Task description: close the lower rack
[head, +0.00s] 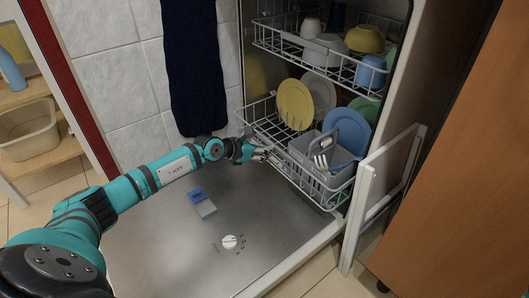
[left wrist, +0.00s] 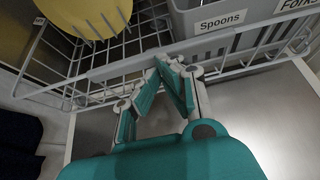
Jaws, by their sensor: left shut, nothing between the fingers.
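The lower rack (head: 322,196) of the dishwasher is a grey wire basket, partly out over the open door. It holds a yellow plate (head: 295,104), other plates, and a grey cutlery basket (head: 336,177). My left gripper (head: 266,154) is shut and empty at the rack's front edge. In the left wrist view its fingertips (left wrist: 172,62) meet at the rack's front rim (left wrist: 130,65); I cannot tell if they touch it. The cutlery basket (left wrist: 215,48) with a "Spoons" label stands just beyond. My right gripper is not in view.
The open dishwasher door (head: 190,255) lies flat below, with a blue and grey block (head: 202,203) on it. The upper rack (head: 330,55) holds cups and bowls. A white frame (head: 372,200) stands at the right. A dark towel (head: 192,70) hangs at the left.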

